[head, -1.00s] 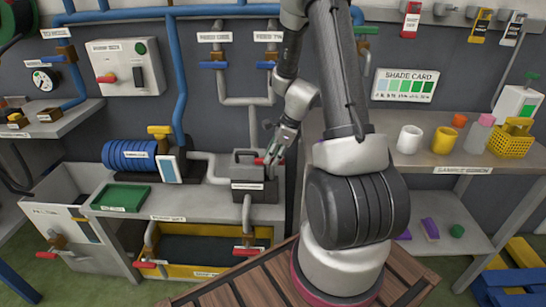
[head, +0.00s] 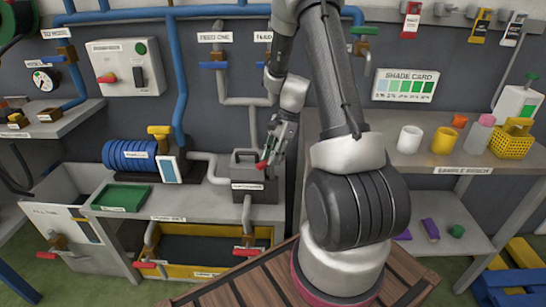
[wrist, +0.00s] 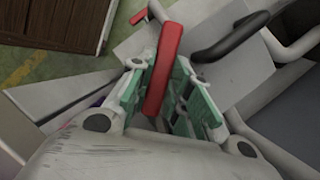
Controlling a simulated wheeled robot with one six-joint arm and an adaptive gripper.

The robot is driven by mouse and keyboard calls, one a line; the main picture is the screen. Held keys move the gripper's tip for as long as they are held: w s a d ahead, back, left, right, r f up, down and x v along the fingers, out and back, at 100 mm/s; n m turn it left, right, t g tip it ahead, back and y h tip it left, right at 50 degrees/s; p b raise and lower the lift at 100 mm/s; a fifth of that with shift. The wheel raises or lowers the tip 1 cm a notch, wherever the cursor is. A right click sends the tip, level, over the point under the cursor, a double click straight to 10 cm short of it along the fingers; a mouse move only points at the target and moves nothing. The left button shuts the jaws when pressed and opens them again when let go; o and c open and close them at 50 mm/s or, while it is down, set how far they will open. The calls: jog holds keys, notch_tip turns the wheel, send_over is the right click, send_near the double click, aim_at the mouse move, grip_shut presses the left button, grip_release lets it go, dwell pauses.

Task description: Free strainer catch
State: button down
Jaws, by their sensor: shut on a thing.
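The strainer is a dark grey box (head: 254,190) with a black handle on its lid, standing on the bench in the head view. The lid handle (wrist: 232,36) also shows in the wrist view. A red catch lever (wrist: 165,65) lies between the green-padded fingers of my gripper (wrist: 158,95). In the head view my gripper (head: 270,158) is at the strainer's right upper edge, with the lever's red end (head: 261,165) showing below the fingers. My gripper is shut on the lever. The lever's attachment to the strainer is hidden.
Grey pipes (head: 247,101) come down behind the strainer. A blue ribbed motor (head: 130,155) and a green tray (head: 121,198) are to the left on the bench. A shelf with cups (head: 410,139) is at the right.

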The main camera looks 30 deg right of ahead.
jog(key=n, duration=0.2)
jog(key=n+g, duration=0.1)
jog(key=n, duration=0.1)
jog(key=shift+w+n+g+h, duration=0.1)
jog(key=shift+n+g+h, duration=0.6)
jog(key=shift+n+g, duration=0.1)
jog(key=shift+n, duration=1.2)
jog(key=shift+w, duration=0.1)
jog(key=c, duration=1.3)
grip_release()
notch_tip(320, 180, up, 10)
jog(key=shift+n, duration=0.3)
